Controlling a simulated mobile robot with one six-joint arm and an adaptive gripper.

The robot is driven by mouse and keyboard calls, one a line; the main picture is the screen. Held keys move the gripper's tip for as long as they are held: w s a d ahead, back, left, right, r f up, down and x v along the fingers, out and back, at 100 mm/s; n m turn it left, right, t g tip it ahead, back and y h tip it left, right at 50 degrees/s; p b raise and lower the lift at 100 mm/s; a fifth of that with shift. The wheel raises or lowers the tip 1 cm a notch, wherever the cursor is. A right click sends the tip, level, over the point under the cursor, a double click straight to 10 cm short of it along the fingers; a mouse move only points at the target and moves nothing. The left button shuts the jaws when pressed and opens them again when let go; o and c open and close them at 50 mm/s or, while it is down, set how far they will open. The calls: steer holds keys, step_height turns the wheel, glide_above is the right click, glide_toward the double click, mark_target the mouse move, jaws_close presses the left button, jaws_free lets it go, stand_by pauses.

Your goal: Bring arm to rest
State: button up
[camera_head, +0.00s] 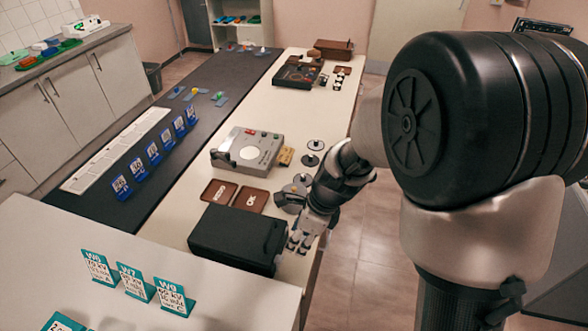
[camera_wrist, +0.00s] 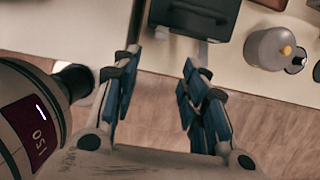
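My gripper (camera_head: 302,241) hangs at the right edge of the long cream table (camera_head: 178,246), beside a black box (camera_head: 237,237). In the wrist view my gripper (camera_wrist: 160,98) has its two blue-padded fingers spread apart with nothing between them. Floor shows between and beyond the fingers, and the black box (camera_wrist: 196,18) lies just past their tips. My arm comes in from the right of the head view, bent down toward the table edge.
A grey device (camera_head: 247,152), two brown trays (camera_head: 219,192) and several small discs stand on the table near my arm. A grey canister (camera_wrist: 270,48) shows in the wrist view. Blue label stands (camera_head: 154,154) line the dark strip. Floor (camera_head: 372,240) right of the table is clear.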

steer(key=s+d+r+n+t+h, duration=0.1)
steer(key=s+d+r+n, duration=0.1)
steer(key=s+r+n, duration=0.35)
steer(key=s+d+r+n+t, duration=0.1)
steer(key=s+d+r+n, duration=0.1)
steer(key=r+n, duration=0.5)
steer(key=s+d+r+n+h, duration=0.1)
steer(key=s+d+r+n, duration=0.1)
steer(key=s+d+n, duration=0.1)
steer(key=s+d+r+n+t+h+b, duration=0.1)
steer(key=s+d+r+n, duration=0.1)
steer(key=s+n, duration=0.4)
steer(key=shift+s+d+r, duration=0.4)
steer(key=shift+s+r, duration=0.35)
steer(key=shift+s, duration=0.3)
steer(key=shift+n, duration=0.25)
steer(key=shift+c, duration=0.2)
